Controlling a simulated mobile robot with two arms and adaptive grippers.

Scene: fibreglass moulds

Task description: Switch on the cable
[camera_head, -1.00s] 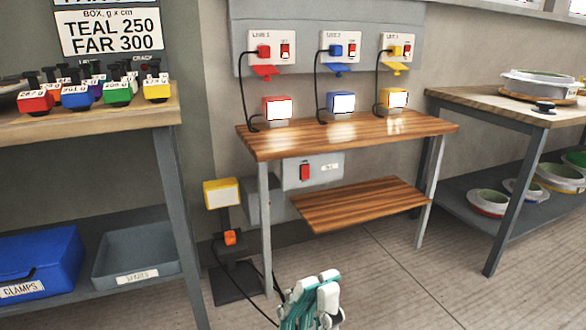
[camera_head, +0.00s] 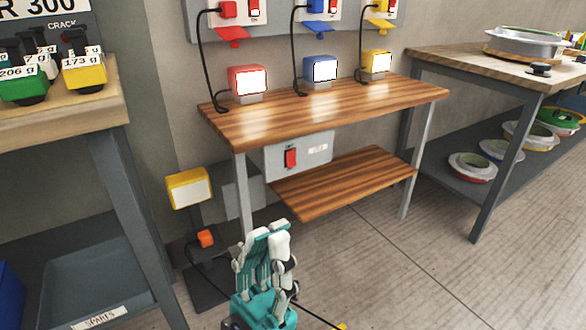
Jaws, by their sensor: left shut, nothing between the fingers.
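A black cable (camera_head: 308,315) runs over the floor behind my left gripper. A small yellow piece (camera_head: 342,326) shows beside it at the bottom edge, mostly cut off; I cannot tell if it is a switch. A yellow lamp (camera_head: 189,189) with a dull cream face stands left of the bench, with an orange block (camera_head: 206,239) low on its stand, where the cable starts. A grey box with a red rocker switch (camera_head: 290,158) is under the bench top. My left gripper (camera_head: 268,230) is shut and empty, in front of the bench, apart from these. My right gripper is out of view.
The wooden bench (camera_head: 240,124) carries red (camera_head: 248,80), blue (camera_head: 321,69) and yellow (camera_head: 377,63) lamps with bright white faces. Its lower shelf (camera_head: 350,181) is bare. A left table (camera_head: 70,118) and right table (camera_head: 440,58) flank it. Floor at right is clear.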

